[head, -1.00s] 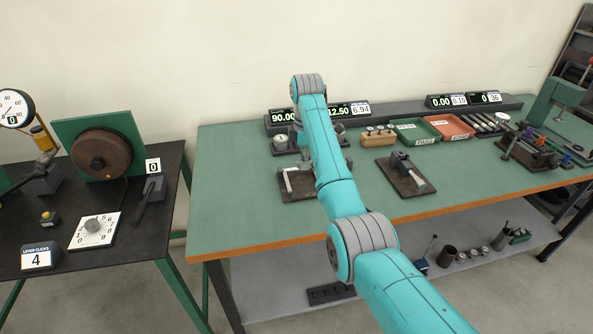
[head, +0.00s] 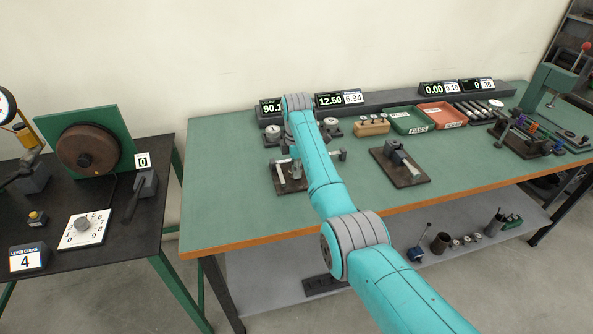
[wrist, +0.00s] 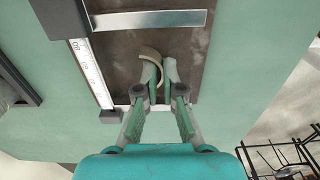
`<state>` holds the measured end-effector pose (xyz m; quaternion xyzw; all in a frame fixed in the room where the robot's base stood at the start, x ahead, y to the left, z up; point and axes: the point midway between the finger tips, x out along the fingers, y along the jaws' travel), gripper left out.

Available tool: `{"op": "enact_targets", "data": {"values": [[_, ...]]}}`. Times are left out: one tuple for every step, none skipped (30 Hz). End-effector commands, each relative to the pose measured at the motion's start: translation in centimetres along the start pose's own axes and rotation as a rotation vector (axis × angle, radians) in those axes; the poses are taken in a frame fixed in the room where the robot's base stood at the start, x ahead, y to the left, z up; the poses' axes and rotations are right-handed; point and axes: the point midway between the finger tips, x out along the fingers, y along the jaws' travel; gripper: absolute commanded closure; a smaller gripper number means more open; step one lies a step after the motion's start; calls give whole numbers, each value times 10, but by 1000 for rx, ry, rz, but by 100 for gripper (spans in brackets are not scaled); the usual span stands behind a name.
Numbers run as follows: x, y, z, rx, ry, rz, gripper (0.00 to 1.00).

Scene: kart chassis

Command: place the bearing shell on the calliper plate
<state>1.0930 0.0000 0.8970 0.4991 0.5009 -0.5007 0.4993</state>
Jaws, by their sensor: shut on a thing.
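The bearing shell (wrist: 151,52) is a thin, curved, beige piece in the wrist view. My gripper (wrist: 160,72) is shut on it, with the fingertips close together around its edge. The brown calliper plate (wrist: 125,48) lies under the shell and fingers, with a white-scaled calliper (wrist: 92,72) and a bright metal bar along it. I cannot tell whether the shell touches the plate. In the head view the calliper plate (head: 293,186) is on the green bench, partly behind my arm. My gripper and the shell are hidden there.
A second brown plate with a clamp-like fixture (head: 400,166) lies to the right. Behind it are a wooden block (head: 371,126), a green tray (head: 408,121) and a red tray (head: 441,116). The bench's left part is clear. A black table (head: 85,205) stands left.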

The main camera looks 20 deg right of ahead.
Motion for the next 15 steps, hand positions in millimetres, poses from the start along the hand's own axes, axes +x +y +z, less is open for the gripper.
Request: {"op": "enact_targets", "data": {"values": [[1, 0, 0, 0, 0, 1, 100], [1, 0, 0, 0, 0, 2, 100], [1, 0, 0, 0, 0, 2, 100], [1, 0, 0, 0, 0, 2, 100], [1, 0, 0, 0, 0, 2, 100], [1, 0, 0, 0, 0, 2, 100], [1, 0, 0, 0, 0, 2, 100], [1, 0, 0, 0, 0, 2, 100], [2, 0, 0, 0, 0, 1, 100], [3, 0, 0, 0, 0, 1, 100], [3, 0, 0, 0, 0, 1, 91], [3, 0, 0, 0, 0, 2, 81], [3, 0, 0, 0, 0, 2, 74], [3, 0, 0, 0, 0, 2, 69], [3, 0, 0, 0, 0, 2, 69]]}}
